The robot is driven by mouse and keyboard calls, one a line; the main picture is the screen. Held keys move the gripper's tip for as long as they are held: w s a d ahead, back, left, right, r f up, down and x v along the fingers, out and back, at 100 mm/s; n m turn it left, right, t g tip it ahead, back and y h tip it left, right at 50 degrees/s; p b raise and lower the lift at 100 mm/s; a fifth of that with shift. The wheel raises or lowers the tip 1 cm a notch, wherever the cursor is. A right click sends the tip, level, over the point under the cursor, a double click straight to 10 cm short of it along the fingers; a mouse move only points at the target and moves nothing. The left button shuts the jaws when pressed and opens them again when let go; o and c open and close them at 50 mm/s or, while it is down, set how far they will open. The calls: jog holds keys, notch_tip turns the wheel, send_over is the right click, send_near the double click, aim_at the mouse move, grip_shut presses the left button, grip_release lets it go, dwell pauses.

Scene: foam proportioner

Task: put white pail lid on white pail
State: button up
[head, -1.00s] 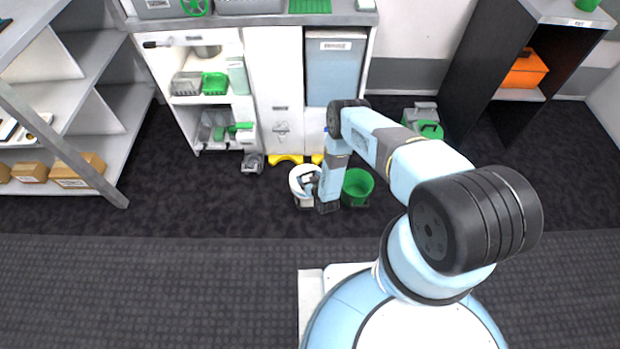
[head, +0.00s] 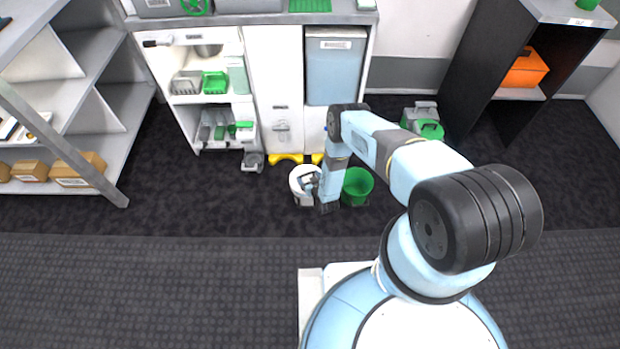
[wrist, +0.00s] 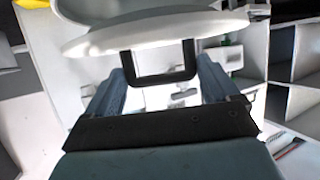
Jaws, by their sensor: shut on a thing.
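The white pail lid (wrist: 155,32) is a pale disc with a dark U-shaped handle (wrist: 160,78), seen close up in the wrist view. My gripper (wrist: 163,72) is shut on this handle, one blue finger on each side. In the head view a round white shape (head: 298,177) shows at my gripper (head: 313,184), low over the floor. The white pail (head: 305,202) shows only in part there, and lid and pail blend together. More white shows behind the lid in the wrist view. I cannot tell whether the lid touches the pail's rim or is seated.
A green bucket (head: 358,186) stands on the floor just right of my gripper. A white cabinet (head: 274,85) with yellow feet stands behind. A small grey item (head: 252,161) lies left of the pail. The dark floor (head: 180,215) to the left is clear.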

jog(key=shift+f, duration=0.55)
dwell(0.4)
jog(key=o, duration=0.8)
jog(key=shift+c, duration=0.2)
jog(key=v, duration=1.1)
dwell(0.7)
